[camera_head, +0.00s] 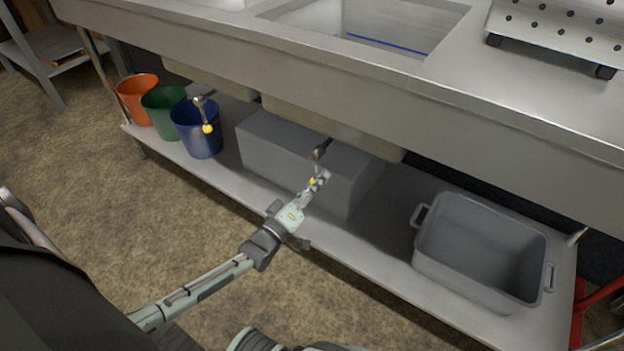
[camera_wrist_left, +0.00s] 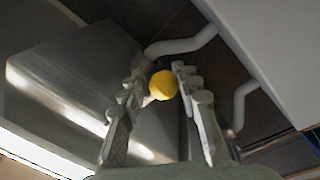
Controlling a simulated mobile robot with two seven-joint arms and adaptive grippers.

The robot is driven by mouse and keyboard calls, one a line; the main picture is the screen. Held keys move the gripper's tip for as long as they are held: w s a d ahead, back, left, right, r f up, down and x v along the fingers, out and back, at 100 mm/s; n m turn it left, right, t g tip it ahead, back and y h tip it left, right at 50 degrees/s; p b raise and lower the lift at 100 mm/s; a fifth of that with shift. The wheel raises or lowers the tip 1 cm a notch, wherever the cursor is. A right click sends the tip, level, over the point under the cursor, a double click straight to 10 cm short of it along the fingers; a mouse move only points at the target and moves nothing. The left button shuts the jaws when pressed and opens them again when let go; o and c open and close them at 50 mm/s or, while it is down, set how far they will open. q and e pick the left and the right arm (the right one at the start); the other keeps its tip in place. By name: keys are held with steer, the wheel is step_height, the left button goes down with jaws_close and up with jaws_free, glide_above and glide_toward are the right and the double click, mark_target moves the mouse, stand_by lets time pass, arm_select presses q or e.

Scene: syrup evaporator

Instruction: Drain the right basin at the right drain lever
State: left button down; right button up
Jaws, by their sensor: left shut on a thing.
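The right drain lever (camera_head: 319,151) hangs below the underside of the right basin (camera_head: 330,128), under the counter's front edge. Its yellow knob (camera_wrist_left: 163,85) sits between the fingers of my left gripper (camera_wrist_left: 160,80) in the left wrist view. In the head view my left gripper (camera_head: 318,182) reaches up from the lower left and is shut on the lever's knob end. Part of the right basin's inside shows at the top with a blue line in it. The left drain lever (camera_head: 204,115), also yellow-knobbed, hangs further left, clear of my gripper. My right gripper is not in view.
A grey box (camera_head: 290,160) stands on the lower shelf behind my left gripper. An empty grey tub (camera_head: 480,245) stands to its right. Orange (camera_head: 137,98), green (camera_head: 162,110) and blue (camera_head: 196,130) buckets stand at the left. The floor in front is clear.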

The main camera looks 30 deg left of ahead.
arm_select(q)
steer(key=shift+w+a+r+n, duration=0.1)
steer(key=shift+a+r+n, duration=0.05)
steer(key=shift+r+n, duration=0.3)
steer(key=c, duration=1.3)
jaws_free()
steer(key=shift+f, duration=0.1)
steer(key=shift+o, duration=1.3)
steer(key=shift+f, duration=0.15)
steer(key=s+f, duration=0.1)
steer(key=s, duration=1.1)
steer(key=shift+a+f, duration=0.25)
steer(key=shift+a, duration=0.2)
